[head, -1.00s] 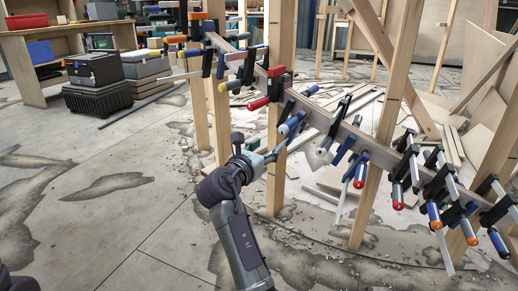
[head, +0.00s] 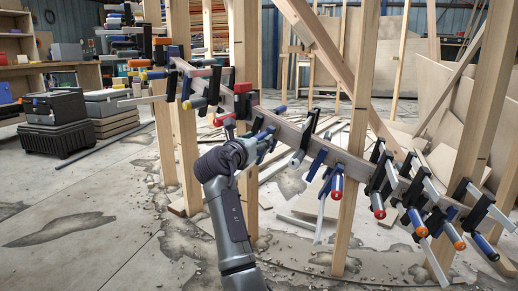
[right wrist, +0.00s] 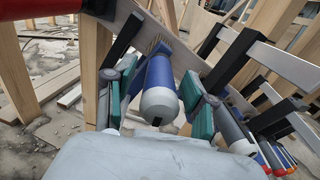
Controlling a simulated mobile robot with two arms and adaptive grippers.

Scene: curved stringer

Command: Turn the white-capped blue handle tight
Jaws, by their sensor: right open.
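The blue handle (right wrist: 162,82) with its rounded white cap (right wrist: 159,106) is large in the middle of the right wrist view. The cap points toward the camera, and the handle runs back to the curved wooden stringer (right wrist: 186,54). My right gripper (right wrist: 161,100) is open, with one green-padded finger on each side of the handle. I cannot tell whether either finger touches it. In the head view my right gripper (head: 264,146) is at the stringer, beside a wooden post, and its wrist hides most of this handle. My left gripper is in neither view.
A red clamp handle (right wrist: 38,8) is close at the upper left of the wrist view. Dark clamp bars (right wrist: 232,58) crowd the right side. More clamps (head: 384,175) line the stringer to the right. Wooden posts (head: 352,140) stand upright along it. Floor at left is open.

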